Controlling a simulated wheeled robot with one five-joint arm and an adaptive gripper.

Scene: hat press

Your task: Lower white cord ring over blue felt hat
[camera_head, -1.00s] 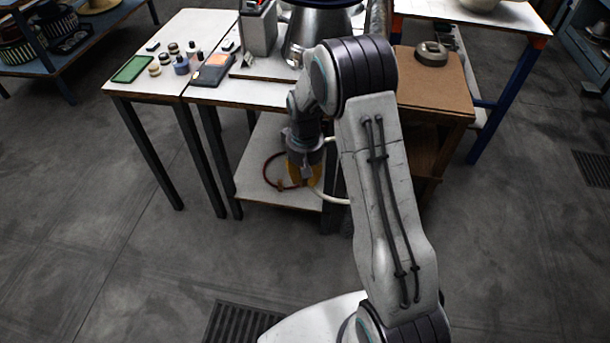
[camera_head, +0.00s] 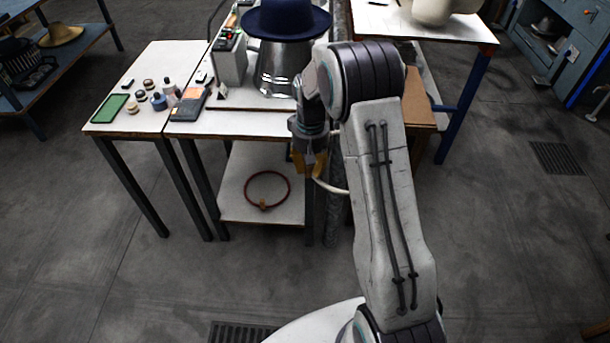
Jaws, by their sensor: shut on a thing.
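The blue felt hat (camera_head: 285,20) sits brim-down on a shiny metal block (camera_head: 284,68) on the white table, behind my gripper. My gripper (camera_head: 308,172) has yellow fingers and is shut on the white cord ring (camera_head: 332,187). It holds the ring in front of the table, below the height of the tabletop and well below the hat. Only a short curve of the white cord shows; my arm hides the rest.
A red ring (camera_head: 267,206) lies on the lower shelf (camera_head: 238,190). Small bottles and jars (camera_head: 160,100), a green pad (camera_head: 109,108) and a control box (camera_head: 230,60) stand on the tables. A brown stand (camera_head: 417,105) is right of my arm.

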